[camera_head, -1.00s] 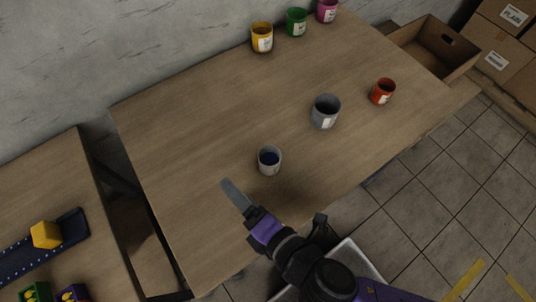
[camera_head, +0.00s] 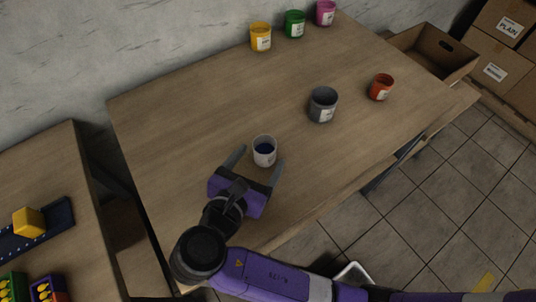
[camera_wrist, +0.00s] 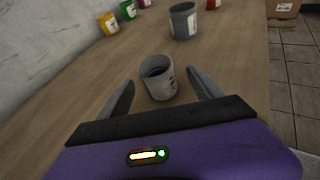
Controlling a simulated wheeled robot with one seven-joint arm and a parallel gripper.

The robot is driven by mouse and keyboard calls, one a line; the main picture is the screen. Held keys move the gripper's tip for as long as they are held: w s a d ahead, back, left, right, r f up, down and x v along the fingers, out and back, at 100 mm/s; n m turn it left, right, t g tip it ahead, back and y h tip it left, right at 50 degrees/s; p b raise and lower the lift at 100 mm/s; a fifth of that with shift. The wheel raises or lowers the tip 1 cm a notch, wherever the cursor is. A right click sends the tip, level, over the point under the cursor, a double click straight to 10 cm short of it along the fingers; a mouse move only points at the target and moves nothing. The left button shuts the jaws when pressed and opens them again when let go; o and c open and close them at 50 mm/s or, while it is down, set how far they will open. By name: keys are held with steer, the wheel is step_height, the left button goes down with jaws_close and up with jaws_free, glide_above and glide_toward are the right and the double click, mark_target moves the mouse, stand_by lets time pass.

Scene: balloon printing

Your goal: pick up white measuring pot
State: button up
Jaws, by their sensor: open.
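The white measuring pot (camera_head: 264,151) stands upright on the wooden table, with something dark blue inside. It also shows in the wrist view (camera_wrist: 158,80), between and slightly beyond the fingertips. My gripper (camera_head: 257,158) is open, with its two grey fingers spread to the left and right of the pot. No finger visibly touches the pot. The purple gripper body is on the near side of the pot.
A larger grey pot (camera_head: 323,104) and a red-orange pot (camera_head: 381,87) stand to the right. Yellow (camera_head: 260,37), green (camera_head: 294,24) and pink (camera_head: 326,13) pots line the back edge by the wall. The table's left part is clear.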

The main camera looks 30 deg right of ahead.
mark_target(269, 145)
steer(key=shift+w+d+f+g, duration=0.1)
steer(key=shift+d+f+g, duration=0.2)
steer(key=shift+f, duration=0.15)
steer(key=x, duration=0.7)
steer(key=shift+w+a, duration=0.1)
steer(key=shift+w, duration=0.2)
steer(key=c, duration=1.5)
